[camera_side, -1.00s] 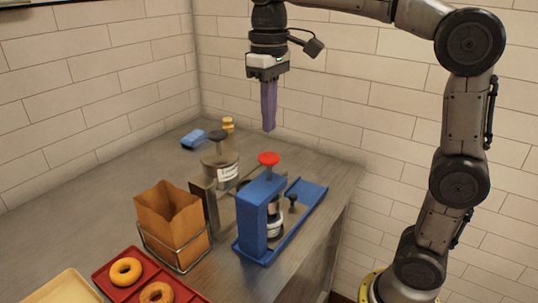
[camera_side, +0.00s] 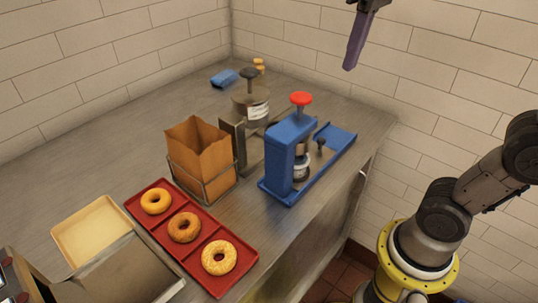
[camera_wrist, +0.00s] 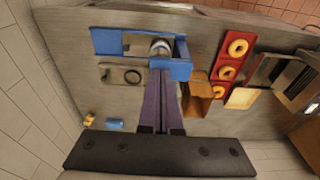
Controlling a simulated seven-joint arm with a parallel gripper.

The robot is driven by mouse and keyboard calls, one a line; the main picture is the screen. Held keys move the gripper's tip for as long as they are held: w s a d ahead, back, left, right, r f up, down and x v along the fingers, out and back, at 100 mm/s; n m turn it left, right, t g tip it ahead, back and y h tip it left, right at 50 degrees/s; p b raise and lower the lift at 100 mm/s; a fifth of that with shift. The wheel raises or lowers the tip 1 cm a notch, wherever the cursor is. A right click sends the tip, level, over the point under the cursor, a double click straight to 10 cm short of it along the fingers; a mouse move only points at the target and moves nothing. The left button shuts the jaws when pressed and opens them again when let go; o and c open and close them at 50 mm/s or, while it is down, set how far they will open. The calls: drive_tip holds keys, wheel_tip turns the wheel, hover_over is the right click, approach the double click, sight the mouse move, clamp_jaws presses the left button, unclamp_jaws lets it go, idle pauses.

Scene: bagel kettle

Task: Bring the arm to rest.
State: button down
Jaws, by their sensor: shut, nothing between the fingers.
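My gripper (camera_side: 350,66) is at the top of the side view, with only its long purple fingers and a bit of its dark mount showing. The fingers are shut together, hold nothing and point down. They are in the air above and to the right of the red knob (camera_side: 301,98) on the blue press (camera_side: 284,160). In the wrist view the two purple fingers (camera_wrist: 163,80) lie side by side, and the press (camera_wrist: 180,62) shows beyond their tips. The upper part of my arm is out of the side view.
A paper bag (camera_side: 205,148) stands in a wire holder beside a lidded pot (camera_side: 250,104). A red tray (camera_side: 184,263) holds a plain, a brown and a seeded bagel. A beige tray (camera_side: 90,231) lies left of it. A blue item (camera_side: 224,78) lies at the back. Brick walls border the counter (camera_side: 110,140).

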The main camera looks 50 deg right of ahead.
drive_tip(key=s+f+t, duration=0.2)
drive_tip(key=s+f, duration=0.1)
drive_tip(key=f, duration=0.4)
drive_tip(key=s+f+t, duration=0.2)
drive_tip(key=s+f, duration=0.2)
drive_tip(key=f, duration=0.4)
drive_tip(key=shift+d, duration=0.2)
